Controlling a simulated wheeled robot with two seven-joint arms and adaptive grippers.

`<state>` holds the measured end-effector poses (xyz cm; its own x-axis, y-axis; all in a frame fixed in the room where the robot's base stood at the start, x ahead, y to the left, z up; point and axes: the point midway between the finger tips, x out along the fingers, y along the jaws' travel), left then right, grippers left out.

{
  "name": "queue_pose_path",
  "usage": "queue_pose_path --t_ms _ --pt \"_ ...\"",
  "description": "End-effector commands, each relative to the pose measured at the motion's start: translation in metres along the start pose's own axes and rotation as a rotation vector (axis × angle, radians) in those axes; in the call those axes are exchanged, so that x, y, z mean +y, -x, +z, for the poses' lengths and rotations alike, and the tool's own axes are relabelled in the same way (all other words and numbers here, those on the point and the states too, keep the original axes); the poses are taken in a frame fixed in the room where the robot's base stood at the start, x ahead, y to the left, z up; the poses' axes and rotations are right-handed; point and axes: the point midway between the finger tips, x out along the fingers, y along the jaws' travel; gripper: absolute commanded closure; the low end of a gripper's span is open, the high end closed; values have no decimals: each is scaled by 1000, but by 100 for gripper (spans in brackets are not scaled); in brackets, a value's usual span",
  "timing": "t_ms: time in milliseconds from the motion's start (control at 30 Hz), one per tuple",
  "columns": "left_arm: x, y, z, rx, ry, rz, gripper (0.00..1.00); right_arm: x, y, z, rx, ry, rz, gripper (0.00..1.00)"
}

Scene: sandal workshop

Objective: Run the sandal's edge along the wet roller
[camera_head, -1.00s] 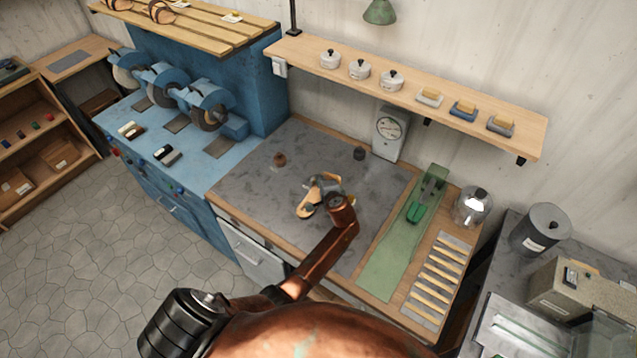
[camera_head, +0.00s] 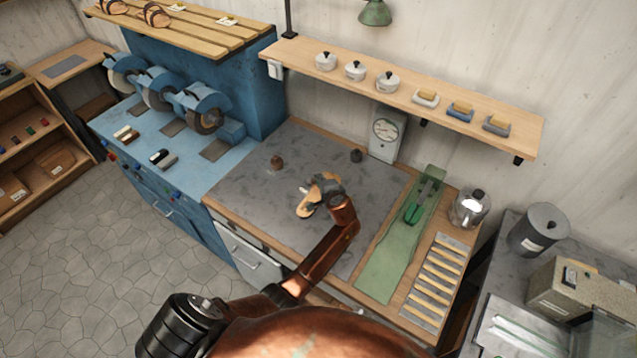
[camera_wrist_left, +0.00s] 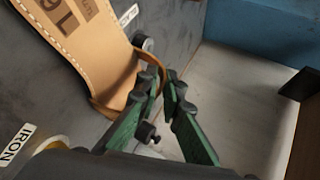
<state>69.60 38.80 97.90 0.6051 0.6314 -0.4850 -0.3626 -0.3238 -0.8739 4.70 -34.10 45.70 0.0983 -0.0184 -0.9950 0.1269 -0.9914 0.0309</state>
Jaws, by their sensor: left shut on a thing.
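The sandal (camera_head: 304,208) has a tan sole and shows beside my left gripper (camera_head: 320,186), above the grey worktop. In the left wrist view the sandal (camera_wrist_left: 82,38), stamped "9 L", reaches down from the upper left, and its brown strap comes to the fingertips. My left gripper (camera_wrist_left: 166,92) is shut on the sandal at that strap. I cannot clearly identify the wet roller. A long green tray (camera_head: 385,272) with a green and dark device (camera_head: 418,208) lies on the bench to the right. My right gripper is not in view.
The worktop (camera_head: 247,190) carries a brown knob-like piece (camera_head: 277,163) and a dark one (camera_head: 356,155). A dial device (camera_head: 387,134) stands at the back. A blue grinder bench (camera_head: 140,125) adjoins on the left. A shelf (camera_head: 400,88) overhangs the back.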

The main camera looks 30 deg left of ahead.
Motion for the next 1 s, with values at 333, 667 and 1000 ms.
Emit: queue_pose_path --t_ms 333,667,1000 --pt "-3 -2 1 -5 -1 -4 100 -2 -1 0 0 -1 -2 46" --pt "-1 2 -2 -4 -2 -3 100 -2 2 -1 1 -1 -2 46" --pt "0 3 -4 5 -1 -2 100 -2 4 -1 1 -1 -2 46"
